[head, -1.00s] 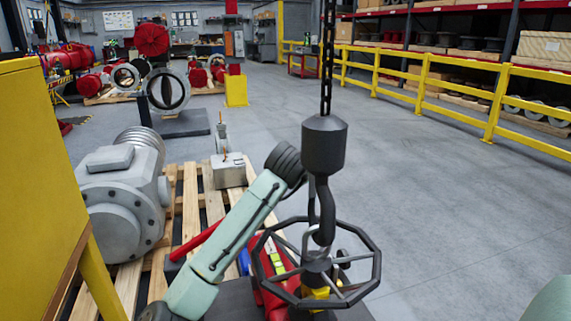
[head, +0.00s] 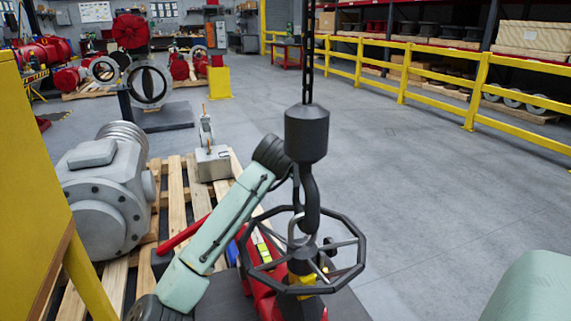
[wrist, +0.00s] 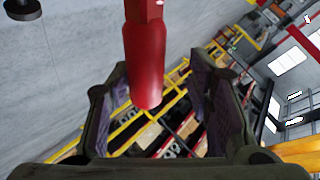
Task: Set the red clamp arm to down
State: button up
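A red bar with a rounded end (wrist: 146,65) comes down from the top of the wrist view, between the fingers of my gripper (wrist: 158,88). The fingers stand apart, with gaps on both sides of the bar. In the head view, a red bar (head: 183,234) lies at a slant above the pallet, its right end hidden behind my pale green arm. I cannot tell if both views show the same bar.
A black hook on a chain (head: 306,135) hangs over a dark handwheel (head: 347,218) close to my arm. A grey housing (head: 100,200) and a metal block with a clamp (head: 212,163) sit on the wooden pallet (head: 176,190). Open floor lies to the right.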

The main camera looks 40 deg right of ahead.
notch_tip(320, 180, up, 10)
dwell(0.6)
dwell(0.4)
